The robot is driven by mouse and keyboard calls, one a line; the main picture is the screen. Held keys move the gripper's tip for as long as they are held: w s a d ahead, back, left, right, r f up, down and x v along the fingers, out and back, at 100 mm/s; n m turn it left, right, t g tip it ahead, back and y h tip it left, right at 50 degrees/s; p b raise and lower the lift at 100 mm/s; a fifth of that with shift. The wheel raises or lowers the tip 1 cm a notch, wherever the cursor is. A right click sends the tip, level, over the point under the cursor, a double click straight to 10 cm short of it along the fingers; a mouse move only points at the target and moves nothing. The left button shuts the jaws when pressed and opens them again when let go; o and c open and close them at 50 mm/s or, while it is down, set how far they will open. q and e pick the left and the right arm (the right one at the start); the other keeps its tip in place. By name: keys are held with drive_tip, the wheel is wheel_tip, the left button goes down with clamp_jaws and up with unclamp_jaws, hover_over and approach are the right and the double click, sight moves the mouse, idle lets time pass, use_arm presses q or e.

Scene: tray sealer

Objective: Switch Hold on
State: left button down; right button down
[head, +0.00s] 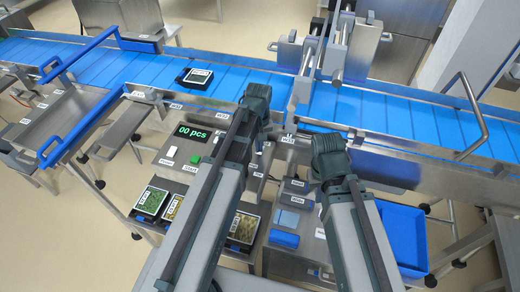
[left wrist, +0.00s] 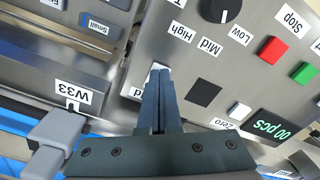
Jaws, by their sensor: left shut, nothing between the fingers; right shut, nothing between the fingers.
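In the left wrist view, a white label (left wrist: 136,91) shows only its last letters, perhaps "ld", on the grey control panel (left wrist: 215,70). A small pale part (left wrist: 158,66) shows at the fingertips beside it. It may be the Hold switch, but its position is hidden. My left gripper (left wrist: 161,72) is shut and empty, with its tips at or just over this part; contact cannot be told. In the head view my left gripper (head: 262,122) hangs over the panel's right side. My right gripper (head: 328,155) is shut and empty, further right.
The blue conveyor (head: 235,88) runs behind. Trays (head: 152,201) sit in front.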

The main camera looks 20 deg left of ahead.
use_arm(q)
drive_tip(key=shift+f, duration=0.3)
wheel_tip(320, 180, up, 7)
drive_tip(key=p, duration=0.6)
drive_tip(key=shift+p, duration=0.35)
idle(0.4)
drive_tip(key=s+d+f+m+y+b, duration=0.1)
drive_tip(key=s+d+m, duration=0.8)
drive_tip(key=s, duration=0.5)
drive_tip(key=shift+s+d+f+b, duration=0.15)
drive_tip(key=shift+d+b, duration=0.15)
drive_tip(key=shift+d, duration=0.45)
